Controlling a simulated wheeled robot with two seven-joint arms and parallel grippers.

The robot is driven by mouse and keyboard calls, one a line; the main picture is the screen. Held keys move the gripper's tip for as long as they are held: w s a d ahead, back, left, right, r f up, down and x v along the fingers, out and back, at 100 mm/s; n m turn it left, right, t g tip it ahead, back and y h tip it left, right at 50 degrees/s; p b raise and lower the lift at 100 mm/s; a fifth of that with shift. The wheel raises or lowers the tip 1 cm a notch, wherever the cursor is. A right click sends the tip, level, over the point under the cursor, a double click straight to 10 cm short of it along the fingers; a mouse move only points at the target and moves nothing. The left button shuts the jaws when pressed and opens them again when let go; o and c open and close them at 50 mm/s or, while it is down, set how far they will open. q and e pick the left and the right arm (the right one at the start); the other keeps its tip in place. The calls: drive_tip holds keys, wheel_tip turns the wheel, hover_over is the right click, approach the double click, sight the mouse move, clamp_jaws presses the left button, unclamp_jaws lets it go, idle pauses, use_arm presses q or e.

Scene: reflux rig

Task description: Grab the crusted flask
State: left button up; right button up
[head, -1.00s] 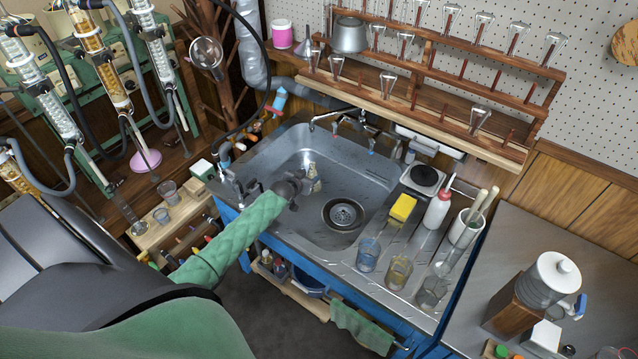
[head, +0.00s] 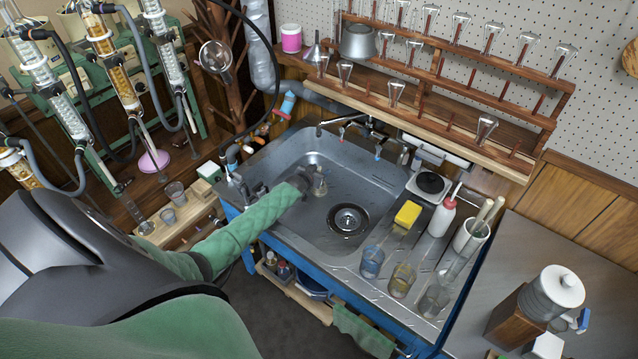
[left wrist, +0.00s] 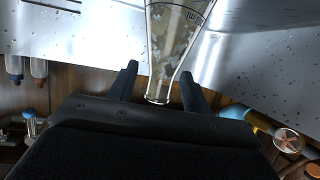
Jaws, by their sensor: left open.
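The crusted flask (head: 320,184) stands in the left part of the steel sink basin, small in the head view. In the left wrist view the clear glass flask (left wrist: 172,42) has pale flaky crust inside and printed marks on its wall. My left gripper (head: 308,180) reaches into the sink from the left, right beside the flask and partly hiding it. In the left wrist view my left gripper (left wrist: 160,88) is open, with the narrow glass end between its two dark fingers. I cannot tell whether either finger touches the glass. My right gripper is not in view.
The sink (head: 345,182) has a drain (head: 348,219) right of the flask and taps (head: 352,130) at the back. A yellow sponge (head: 407,213), a wash bottle (head: 442,216) and several glasses stand on the drainboard. A glassware rack (head: 440,105) hangs above.

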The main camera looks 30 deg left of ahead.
use_arm(q)
drive_tip(key=shift+x, duration=0.8)
clamp_jaws()
drive_tip(key=shift+r, duration=0.15)
